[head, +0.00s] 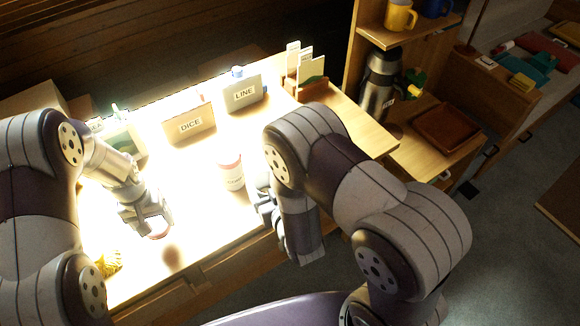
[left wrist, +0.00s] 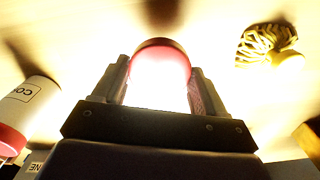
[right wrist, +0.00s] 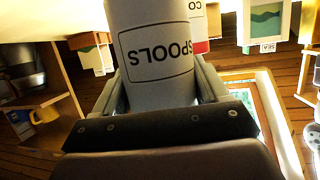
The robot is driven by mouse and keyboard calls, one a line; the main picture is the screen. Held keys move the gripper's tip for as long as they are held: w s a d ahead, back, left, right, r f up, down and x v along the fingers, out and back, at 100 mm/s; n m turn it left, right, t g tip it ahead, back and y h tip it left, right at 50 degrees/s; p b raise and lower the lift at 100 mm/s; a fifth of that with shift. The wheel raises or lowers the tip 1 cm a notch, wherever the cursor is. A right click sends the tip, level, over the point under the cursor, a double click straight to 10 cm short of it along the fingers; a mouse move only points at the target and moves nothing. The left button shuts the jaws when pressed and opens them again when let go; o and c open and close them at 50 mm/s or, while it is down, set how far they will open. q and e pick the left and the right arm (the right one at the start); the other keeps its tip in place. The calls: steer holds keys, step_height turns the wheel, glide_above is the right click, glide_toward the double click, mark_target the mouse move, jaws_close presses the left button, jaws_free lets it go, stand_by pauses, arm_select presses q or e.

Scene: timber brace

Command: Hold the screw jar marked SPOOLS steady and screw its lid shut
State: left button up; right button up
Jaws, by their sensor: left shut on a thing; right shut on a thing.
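The jar marked SPOOLS (right wrist: 155,55) is between the fingers of my right gripper (right wrist: 165,95), which is shut on it. In the head view my right gripper (head: 262,200) is at the table's front right, and my arm hides most or all of that jar. My left gripper (left wrist: 150,95) is shut on a round lid with a red rim (left wrist: 160,43); its inside is washed out by glare. In the head view the left gripper (head: 153,218) holds the lid (head: 159,234) low over the table, left of and apart from the right gripper.
Another jar, marked CO… (head: 231,172), stands between the grippers, further back. Bins marked DICE (head: 190,125) and LINE (head: 243,95) and a card rack (head: 305,85) line the back. A yellow bundle (head: 109,263) lies at the front left. Strong glare covers the table.

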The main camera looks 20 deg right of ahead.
steer(key=a+f+n+y, duration=0.1)
steer(key=a, duration=0.1)
steer(key=a+f+n+y, duration=0.1)
steer(key=a+f, duration=0.1)
steer(key=a+f+n+g+y, duration=0.1)
steer(key=a, duration=0.1)
steer(key=shift+f+y, duration=0.15)
steer(key=shift+y, duration=0.15)
steer(key=shift+d, duration=0.1)
arm_select(q)
steer(key=d+r+n, duration=0.2)
steer(key=d+r, duration=0.2)
steer(key=d, duration=0.3)
steer(key=s+d+r+n, duration=0.1)
steer(key=d+r+n, duration=0.1)
steer(key=d+r, duration=0.3)
steer(key=s+d+r+n, duration=0.1)
steer(key=d+r+n, duration=0.2)
steer(key=d, duration=0.8)
steer(key=shift+r, duration=0.8)
steer(key=shift+f, duration=2)
steer(key=shift+f, duration=0.1)
